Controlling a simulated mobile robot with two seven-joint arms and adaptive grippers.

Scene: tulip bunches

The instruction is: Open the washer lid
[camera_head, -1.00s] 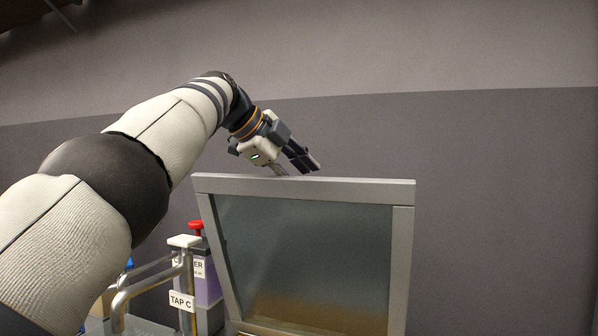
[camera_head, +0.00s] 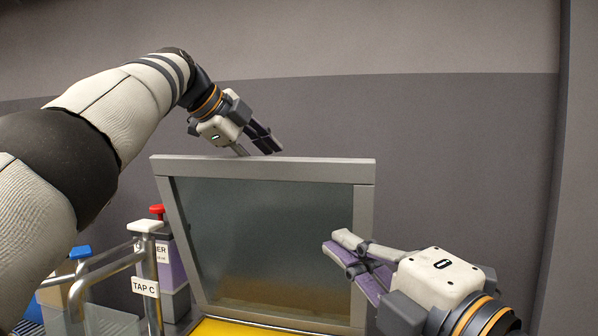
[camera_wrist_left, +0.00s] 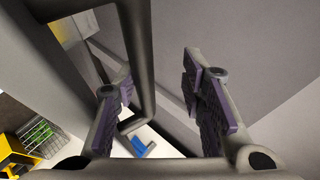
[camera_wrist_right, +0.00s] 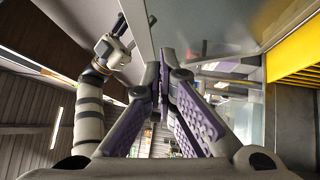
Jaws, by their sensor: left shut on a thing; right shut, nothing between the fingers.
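The washer lid (camera_head: 265,170), a grey frame around a dark glass pane, stands raised and leans slightly back. My left gripper (camera_head: 258,147) is behind its top edge, shut on the lid; the lid hides the fingertips. The left wrist view shows the dark loop-shaped lid handle (camera_wrist_left: 140,50) by the left finger, with the lid's edge between the spread fingers. My right gripper (camera_head: 347,252) is in front of the lid's right side, shut and empty, pointing left. In the right wrist view its fingers (camera_wrist_right: 160,75) meet near the lid's underside.
A yellow panel (camera_head: 240,328) shows below the lid. To the left stand a metal tap post with a "TAP C" label (camera_head: 145,287) and a purple bottle with a red top (camera_head: 172,265). A blue-topped item (camera_head: 80,253) is farther left. The space right of the lid is clear to the wall.

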